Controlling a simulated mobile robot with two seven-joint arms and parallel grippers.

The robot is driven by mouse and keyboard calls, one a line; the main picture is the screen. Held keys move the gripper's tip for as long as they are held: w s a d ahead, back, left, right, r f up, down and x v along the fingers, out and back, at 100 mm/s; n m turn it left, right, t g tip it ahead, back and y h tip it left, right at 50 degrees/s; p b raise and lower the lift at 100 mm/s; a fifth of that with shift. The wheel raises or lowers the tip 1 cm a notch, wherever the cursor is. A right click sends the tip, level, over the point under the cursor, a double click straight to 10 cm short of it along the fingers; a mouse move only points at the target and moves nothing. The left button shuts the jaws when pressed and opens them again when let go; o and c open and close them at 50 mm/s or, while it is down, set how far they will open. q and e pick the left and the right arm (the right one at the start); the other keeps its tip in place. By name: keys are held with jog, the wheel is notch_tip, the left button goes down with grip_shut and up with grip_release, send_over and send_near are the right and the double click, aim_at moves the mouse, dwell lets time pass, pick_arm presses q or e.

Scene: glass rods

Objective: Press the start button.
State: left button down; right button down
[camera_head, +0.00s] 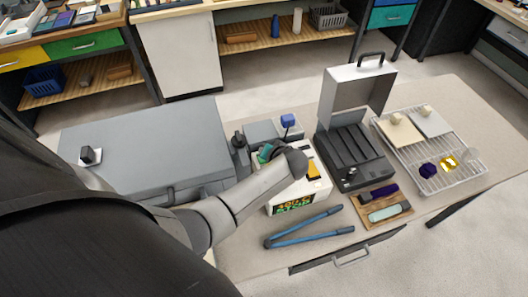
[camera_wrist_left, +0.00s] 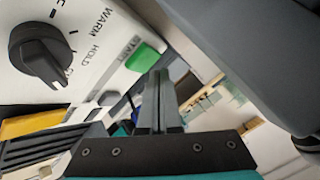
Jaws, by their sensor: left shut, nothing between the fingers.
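The start button is a green square (camera_wrist_left: 146,57) with START printed beside it, on the white panel (camera_wrist_left: 95,75) of a device in the left wrist view. A black knob (camera_wrist_left: 42,56) sits on the same panel, near the words WARM and HOLD. My left gripper (camera_wrist_left: 160,74) is shut and empty, its fingertips close beside the green button. I cannot tell whether they touch it. My right gripper is not in view.
A grey box (camera_head: 150,135) stands left of the device. An open black case (camera_head: 352,152), a wire rack (camera_head: 455,180), a wooden tray (camera_head: 365,213) and blue-handled pliers (camera_head: 305,228) lie to the right and front. A blue-topped item (camera_head: 288,121) stands behind.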

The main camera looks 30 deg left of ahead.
pick_arm(q)
jog(key=shift+f, duration=0.15)
dwell(0.6)
jog(key=shift+f+b, duration=0.3)
jog(key=shift+b, duration=0.05)
jog(key=shift+f+b, duration=0.4)
jog(key=shift+f, duration=0.1)
dwell(0.6)
jog(key=shift+r+p, duration=0.9)
jog(key=shift+p, duration=0.05)
notch_tip(320, 180, up, 3)
jog(key=p, duration=0.2)
jog(key=shift+p, duration=0.3)
jog(key=shift+r, duration=0.3)
jog(key=shift+r+b, duration=0.3)
jog(key=shift+r, duration=0.4)
